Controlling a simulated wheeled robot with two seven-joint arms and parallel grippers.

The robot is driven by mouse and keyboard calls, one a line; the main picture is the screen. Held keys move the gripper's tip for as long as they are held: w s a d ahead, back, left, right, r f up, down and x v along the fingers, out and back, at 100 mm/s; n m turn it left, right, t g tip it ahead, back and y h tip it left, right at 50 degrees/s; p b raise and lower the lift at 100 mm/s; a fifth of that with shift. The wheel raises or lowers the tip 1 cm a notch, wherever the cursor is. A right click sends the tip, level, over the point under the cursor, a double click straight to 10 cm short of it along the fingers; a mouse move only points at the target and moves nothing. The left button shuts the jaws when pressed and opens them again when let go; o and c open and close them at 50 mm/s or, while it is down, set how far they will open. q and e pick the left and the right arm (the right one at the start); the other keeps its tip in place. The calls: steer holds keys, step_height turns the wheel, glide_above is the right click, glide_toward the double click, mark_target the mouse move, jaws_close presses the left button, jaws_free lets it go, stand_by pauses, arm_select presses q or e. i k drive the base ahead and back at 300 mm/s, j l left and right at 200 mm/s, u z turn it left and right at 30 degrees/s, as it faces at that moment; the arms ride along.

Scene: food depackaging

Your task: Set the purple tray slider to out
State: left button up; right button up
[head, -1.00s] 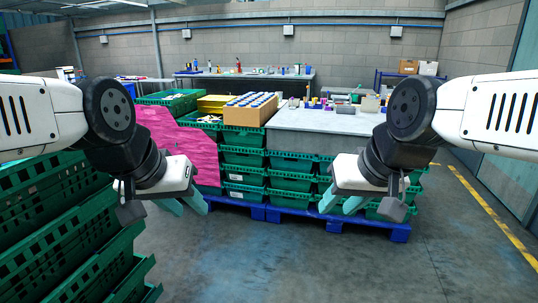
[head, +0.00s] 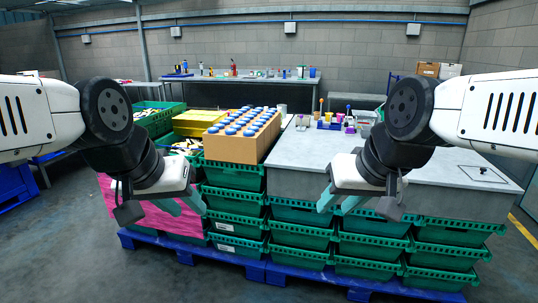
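Small items with purple parts (head: 350,122) stand at the back of the grey worktop (head: 305,150). They are too small to tell a tray slider or its setting. My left gripper (head: 184,204) hangs in front of the crate stack with its teal fingers apart and nothing between them. My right gripper (head: 340,201) hangs in front of the worktop's front edge, also open and empty. Both are well short of the purple items.
A cardboard box of blue-capped bottles (head: 236,140) sits left of the worktop. Stacked green crates (head: 300,235) on a blue pallet (head: 270,270) stand in front of me. Pink sheeting (head: 165,218) covers the left side. Floor is free at the lower left.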

mark_target(300, 128)
steer(key=i+u, duration=0.1)
steer(key=i, duration=0.4)
steer(key=i+l+u, duration=0.1)
steer(key=i, duration=0.35)
steer(key=i+l+u, duration=0.1)
steer(key=i, duration=0.35)
steer(key=i+l+u, duration=0.1)
steer(key=i, duration=0.4)
steer(key=i+l+u, duration=0.1)
steer(key=i+l, duration=0.2)
steer(key=i, duration=0.15)
